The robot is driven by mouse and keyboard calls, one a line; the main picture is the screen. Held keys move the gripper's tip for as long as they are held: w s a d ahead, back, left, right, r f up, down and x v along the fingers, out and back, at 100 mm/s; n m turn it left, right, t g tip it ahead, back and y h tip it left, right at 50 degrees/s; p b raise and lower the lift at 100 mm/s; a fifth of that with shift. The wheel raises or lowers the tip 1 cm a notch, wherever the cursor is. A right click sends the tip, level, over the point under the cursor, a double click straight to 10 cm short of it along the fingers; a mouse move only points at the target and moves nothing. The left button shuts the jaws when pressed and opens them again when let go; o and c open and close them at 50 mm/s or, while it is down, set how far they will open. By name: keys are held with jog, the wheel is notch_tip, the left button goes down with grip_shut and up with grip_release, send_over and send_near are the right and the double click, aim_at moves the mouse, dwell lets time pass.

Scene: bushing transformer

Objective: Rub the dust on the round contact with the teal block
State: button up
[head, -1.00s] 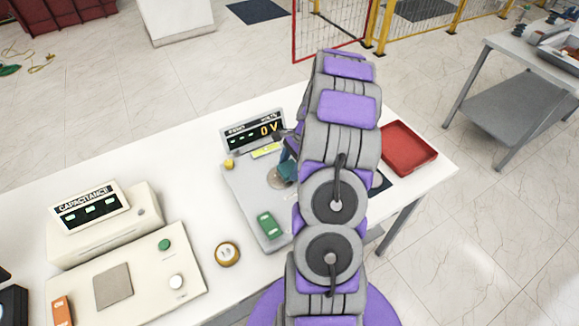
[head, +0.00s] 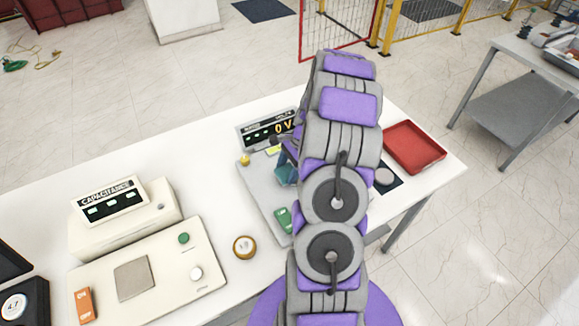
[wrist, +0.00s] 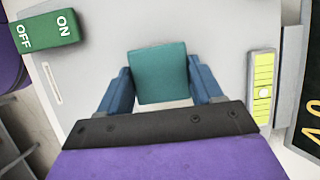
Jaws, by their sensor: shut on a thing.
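My gripper (wrist: 163,80) is shut on the teal block (wrist: 160,72), with a blue finger on each side of it. In the head view the teal block (head: 286,173) is over the grey tester (head: 258,180) with the 0 V display, partly behind my arm. The round contact is not visible now; the block and my gripper cover its place on the tester's top. I cannot tell whether the block touches the contact, and no dust can be made out.
The tester has a green ON/OFF switch (wrist: 45,32), a yellow label strip (wrist: 262,90) and a yellow knob (head: 245,160). A capacitance unit (head: 120,225) and a brass-rimmed disc (head: 244,247) stand left.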

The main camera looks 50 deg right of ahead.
jog(key=shift+r, duration=0.95)
jog(key=shift+p+v, duration=1.05)
jog(key=shift+v, duration=0.4)
jog(key=shift+w+a+r+p, duration=0.1)
jog(key=shift+a+r+p, duration=0.2)
jog(key=shift+r, duration=0.4)
jog(key=shift+w+a+r+p, duration=0.1)
jog(key=shift+a+r+p, duration=0.25)
jog(key=shift+r, duration=0.35)
jog(key=shift+d, duration=0.15)
jog(key=shift+d+f, duration=0.1)
jog(key=shift+d, duration=0.15)
